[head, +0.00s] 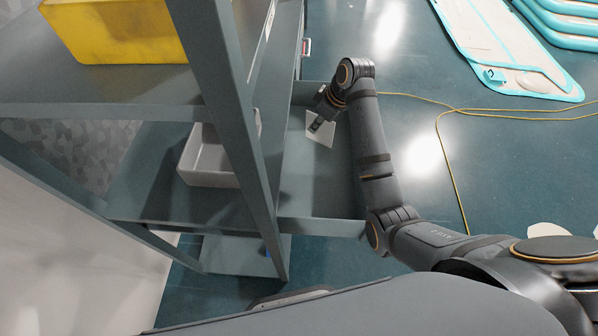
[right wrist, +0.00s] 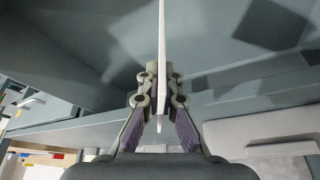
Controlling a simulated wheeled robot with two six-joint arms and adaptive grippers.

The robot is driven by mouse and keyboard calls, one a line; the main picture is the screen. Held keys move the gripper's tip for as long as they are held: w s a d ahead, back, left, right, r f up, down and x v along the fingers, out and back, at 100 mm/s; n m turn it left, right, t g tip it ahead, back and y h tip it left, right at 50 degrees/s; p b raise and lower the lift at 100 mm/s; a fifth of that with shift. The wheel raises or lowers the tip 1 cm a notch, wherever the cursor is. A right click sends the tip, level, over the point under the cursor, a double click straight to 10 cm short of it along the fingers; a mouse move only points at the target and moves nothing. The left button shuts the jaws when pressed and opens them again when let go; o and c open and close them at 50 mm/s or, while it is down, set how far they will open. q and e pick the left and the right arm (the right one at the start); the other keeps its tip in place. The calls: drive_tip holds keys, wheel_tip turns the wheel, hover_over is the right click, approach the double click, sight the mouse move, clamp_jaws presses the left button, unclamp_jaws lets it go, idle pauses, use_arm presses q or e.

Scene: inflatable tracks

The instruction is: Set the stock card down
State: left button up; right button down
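The stock card (head: 326,132) is a small white sheet at the end of my right arm in the head view, over a grey shelf surface (head: 305,180). My right gripper (head: 317,124) is shut on it and partly covers it. In the right wrist view the card (right wrist: 162,45) shows edge-on as a thin white strip, pinched between the fingertips of the right gripper (right wrist: 160,88). I cannot tell whether the card touches the shelf. My left gripper is not in view.
A grey shelving rack with a slanting post (head: 232,110) stands left of my right arm. A yellow bin (head: 118,32) is on its upper shelf and a light grey bin (head: 208,160) lower down. A yellow cable (head: 452,170) and pale blue inflatable tracks (head: 500,50) lie on the floor.

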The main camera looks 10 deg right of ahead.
sight(312, 138)
drive_tip(key=shift+n, duration=0.5)
drive_tip(key=f, duration=0.4)
drive_tip(key=shift+w+f+b, duration=0.2)
drive_tip(key=shift+f+b, duration=0.2)
wheel_tip(312, 138, down, 5)
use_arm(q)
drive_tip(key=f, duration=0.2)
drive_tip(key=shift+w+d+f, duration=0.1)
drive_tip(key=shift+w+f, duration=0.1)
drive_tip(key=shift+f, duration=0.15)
use_arm(e)
drive_tip(key=c, duration=1.5)
unclamp_jaws()
drive_tip(key=shift+f, duration=0.1)
